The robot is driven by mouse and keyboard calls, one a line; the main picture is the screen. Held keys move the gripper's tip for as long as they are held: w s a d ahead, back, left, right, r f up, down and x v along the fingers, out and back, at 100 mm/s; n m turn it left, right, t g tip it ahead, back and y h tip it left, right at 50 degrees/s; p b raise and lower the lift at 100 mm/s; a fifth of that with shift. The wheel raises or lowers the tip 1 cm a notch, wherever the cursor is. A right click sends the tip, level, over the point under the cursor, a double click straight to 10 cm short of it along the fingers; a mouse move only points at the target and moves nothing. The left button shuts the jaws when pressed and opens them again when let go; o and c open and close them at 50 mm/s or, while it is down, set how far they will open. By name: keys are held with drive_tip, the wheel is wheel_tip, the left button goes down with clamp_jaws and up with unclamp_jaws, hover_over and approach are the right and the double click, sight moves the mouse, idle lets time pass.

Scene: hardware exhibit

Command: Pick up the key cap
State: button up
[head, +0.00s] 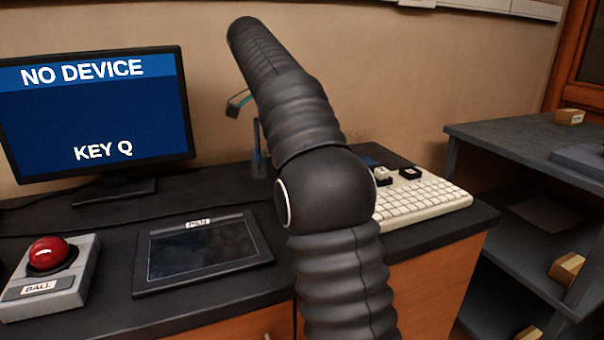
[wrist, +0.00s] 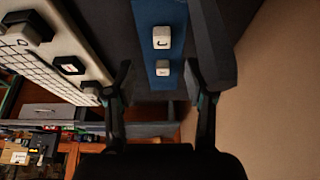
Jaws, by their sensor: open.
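Two small white key caps lie on a blue strip (wrist: 151,14) in the wrist view. The upper key cap (wrist: 162,38) bears a dark mark; the lower key cap (wrist: 163,68) has a mark too small to read. My gripper (wrist: 158,82) is open and empty. Its fingertips appear on either side of the lower cap, apart from it; the height gap is unclear. The monitor (head: 95,115) reads "NO DEVICE" and "KEY Q".
A cream keyboard (head: 430,199) stands right of my arm, with raised dark-and-white pieces along its back; it also shows in the wrist view (wrist: 88,45). A tablet (head: 203,252) and a red ball device (head: 48,280) occupy the desk at left. Grey shelves (head: 520,140) stand at right.

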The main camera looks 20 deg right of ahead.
drive_tip(key=shift+x, duration=0.75)
drive_tip(key=x, duration=0.1)
drive_tip(key=b+x, duration=0.1)
drive_tip(key=x, duration=0.1)
drive_tip(key=b+x, duration=0.1)
drive_tip(key=shift+w+a+f, duration=0.15)
drive_tip(key=shift+a+f, duration=0.1)
drive_tip(key=shift+f, duration=0.15)
drive_tip(key=shift+d+f, duration=0.2)
drive_tip(key=shift+f, duration=0.15)
drive_tip(key=c, duration=0.8)
